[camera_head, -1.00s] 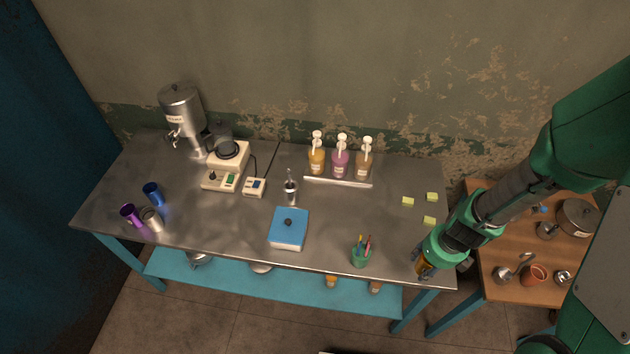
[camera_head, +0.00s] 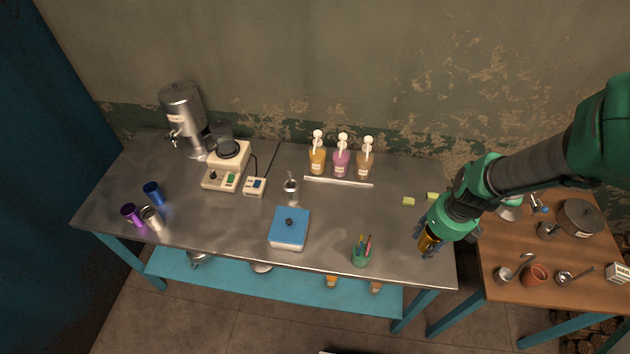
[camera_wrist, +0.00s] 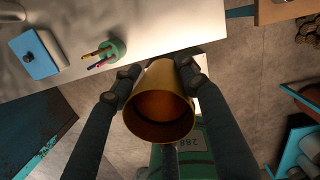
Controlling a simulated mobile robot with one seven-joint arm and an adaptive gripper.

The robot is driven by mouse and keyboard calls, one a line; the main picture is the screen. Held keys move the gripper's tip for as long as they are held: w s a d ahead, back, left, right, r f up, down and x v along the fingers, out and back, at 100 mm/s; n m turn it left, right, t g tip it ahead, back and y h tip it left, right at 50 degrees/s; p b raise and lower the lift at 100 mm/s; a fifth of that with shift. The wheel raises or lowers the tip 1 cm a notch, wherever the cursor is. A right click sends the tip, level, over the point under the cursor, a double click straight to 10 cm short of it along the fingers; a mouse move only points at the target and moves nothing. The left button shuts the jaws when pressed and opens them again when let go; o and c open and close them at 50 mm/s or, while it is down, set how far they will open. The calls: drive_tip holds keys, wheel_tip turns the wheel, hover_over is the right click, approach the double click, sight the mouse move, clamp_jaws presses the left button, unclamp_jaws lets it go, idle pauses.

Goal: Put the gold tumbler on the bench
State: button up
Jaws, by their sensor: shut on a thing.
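The gold tumbler (camera_head: 428,240) is in my gripper (camera_head: 430,246), above the right end of the metal bench (camera_head: 330,220). In the wrist view the tumbler (camera_wrist: 160,108) sits between the two fingers of my gripper (camera_wrist: 158,82), with its open mouth toward the camera. My gripper is shut on it. In the wrist view the bench edge (camera_wrist: 165,42) passes just beyond the tumbler. I cannot tell whether the tumbler touches the bench. My gripper partly hides the tumbler in the head view.
A green pen cup (camera_head: 361,256) stands left of my gripper, near the front edge. Yellow-green notes (camera_head: 409,201) lie behind. A blue-lidded box (camera_head: 289,228) stands mid-bench; purple (camera_head: 132,214), blue (camera_head: 153,192) and silver (camera_head: 152,218) tumblers stand far left. A wooden table (camera_head: 510,290) adjoins right.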

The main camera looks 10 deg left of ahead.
drive_tip(key=w+a+n, duration=0.3)
drive_tip(key=w+a, duration=0.1)
drive_tip(key=a, duration=0.8)
drive_tip(key=w+a+r+n, duration=0.15)
drive_tip(key=w+a, duration=0.25)
drive_tip(key=a, duration=0.8)
drive_tip(key=w+a+f+n, duration=0.1)
drive_tip(key=w+a+n, duration=0.25)
drive_tip(key=a, duration=0.75)
drive_tip(key=s+a+n+g, duration=0.15)
drive_tip(key=s+a, duration=0.35)
drive_tip(key=a, duration=0.7)
drive_tip(key=s+a+n+b, duration=0.1)
drive_tip(key=s+a+n, duration=0.35)
drive_tip(key=a, duration=0.75)
drive_tip(key=s+a+n, duration=0.1)
drive_tip(key=s+a, duration=0.5)
drive_tip(key=a, duration=0.6)
wheel_tip(320, 180, down, 19)
drive_tip(key=shift+d+r+y, duration=0.15)
drive_tip(key=shift+r+y, duration=0.05)
drive_tip(key=shift+y, duration=0.1)
drive_tip(key=shift+w, duration=0.1)
